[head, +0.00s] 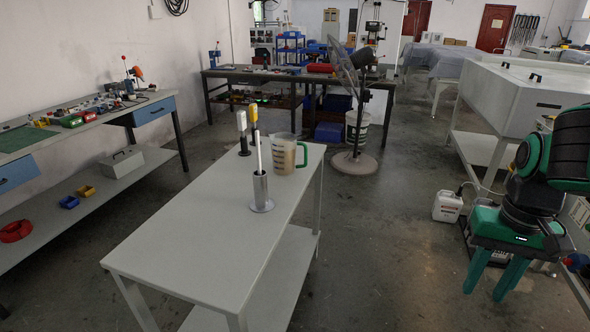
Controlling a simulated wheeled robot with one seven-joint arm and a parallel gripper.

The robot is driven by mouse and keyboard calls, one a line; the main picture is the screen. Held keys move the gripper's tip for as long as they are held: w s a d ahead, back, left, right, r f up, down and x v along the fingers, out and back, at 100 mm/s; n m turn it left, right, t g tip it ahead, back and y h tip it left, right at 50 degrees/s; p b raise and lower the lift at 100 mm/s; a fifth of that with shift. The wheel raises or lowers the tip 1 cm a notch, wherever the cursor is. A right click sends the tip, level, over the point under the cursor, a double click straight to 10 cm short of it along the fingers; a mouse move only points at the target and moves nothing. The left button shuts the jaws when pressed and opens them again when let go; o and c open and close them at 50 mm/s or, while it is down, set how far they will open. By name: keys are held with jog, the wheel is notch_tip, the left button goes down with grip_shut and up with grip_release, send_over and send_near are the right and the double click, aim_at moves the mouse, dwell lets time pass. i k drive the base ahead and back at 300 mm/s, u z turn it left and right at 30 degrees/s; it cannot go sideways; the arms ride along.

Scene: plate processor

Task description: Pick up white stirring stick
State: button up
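The white stirring stick (258,152) stands upright in a metal cylindrical holder (261,192) with a round base, on the light grey table (205,245). Its lower part is hidden inside the holder. My gripper (485,292) hangs at the far right with its green fingers pointing down. The fingers are apart with nothing between them. It is well to the right of the table and far from the stick.
Behind the stick, a measuring jug (284,154) with brownish contents and two upright brush-like tools, one white-topped (242,121) and one yellow-topped (253,112), share the table. A fan (354,160) stands behind. The table's front half is clear.

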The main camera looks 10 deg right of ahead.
aim_at(257, 132)
jog(key=z, duration=2)
jog(key=i, duration=1.55)
jog(key=u, duration=2.95)
jog(key=i, duration=0.75)
jog(key=u, duration=0.1)
